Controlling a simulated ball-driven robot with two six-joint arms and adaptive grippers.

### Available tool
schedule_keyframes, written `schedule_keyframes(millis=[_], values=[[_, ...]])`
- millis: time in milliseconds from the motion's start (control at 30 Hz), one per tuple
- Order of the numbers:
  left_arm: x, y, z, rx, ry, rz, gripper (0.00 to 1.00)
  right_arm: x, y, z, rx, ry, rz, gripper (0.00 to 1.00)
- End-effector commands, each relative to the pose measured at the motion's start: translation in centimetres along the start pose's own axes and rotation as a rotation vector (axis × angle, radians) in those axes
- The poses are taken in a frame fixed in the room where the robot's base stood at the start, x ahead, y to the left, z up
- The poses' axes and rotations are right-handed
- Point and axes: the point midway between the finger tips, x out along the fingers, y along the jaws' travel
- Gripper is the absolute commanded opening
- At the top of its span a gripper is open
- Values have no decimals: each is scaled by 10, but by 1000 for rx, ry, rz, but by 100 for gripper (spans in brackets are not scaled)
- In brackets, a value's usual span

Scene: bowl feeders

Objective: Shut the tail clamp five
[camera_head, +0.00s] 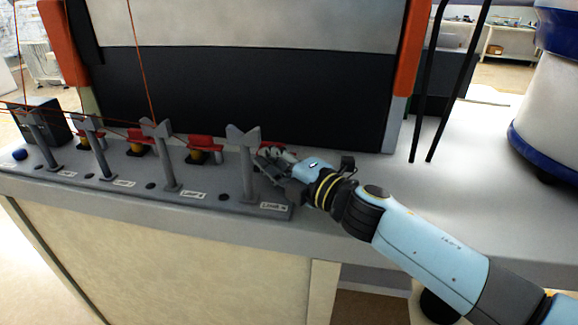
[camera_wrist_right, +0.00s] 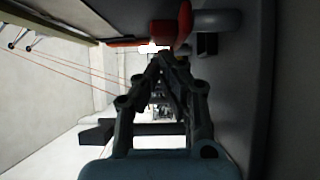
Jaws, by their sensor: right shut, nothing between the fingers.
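A row of grey Y-topped posts stands on a grey rail with labels, with red-topped clamps behind them. The label by the rightmost post (camera_head: 248,165) is too small to read surely. A red clamp part (camera_head: 271,145) shows just behind this post, mostly hidden by my right gripper (camera_head: 268,167). That gripper is shut and empty, its fingertips beside the post. In the right wrist view its fingers (camera_wrist_right: 162,62) come together close below a red clamp lever (camera_wrist_right: 184,20). I cannot tell whether they touch it. My left gripper is not in view.
Other red clamps (camera_head: 204,144) stand to the left along the rail (camera_head: 215,204). Thin orange cords run from the upper left to the posts. A dark panel with orange uprights (camera_head: 411,45) rises behind.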

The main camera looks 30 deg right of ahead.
Motion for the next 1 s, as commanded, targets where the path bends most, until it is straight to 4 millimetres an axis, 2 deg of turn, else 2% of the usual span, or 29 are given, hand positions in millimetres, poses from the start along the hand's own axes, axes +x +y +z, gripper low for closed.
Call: schedule_keyframes(millis=[200, 500, 700, 1000], values=[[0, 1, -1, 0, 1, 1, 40, -44, -1, -1, 1, 2, -5, 0], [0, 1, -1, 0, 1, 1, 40, -89, -1, 0, 0, 1, -3, 0], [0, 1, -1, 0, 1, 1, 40, -106, 0, 0, 0, 1, -2, 0], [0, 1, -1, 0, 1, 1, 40, -111, 0, 0, 0, 0, 0, 0]])
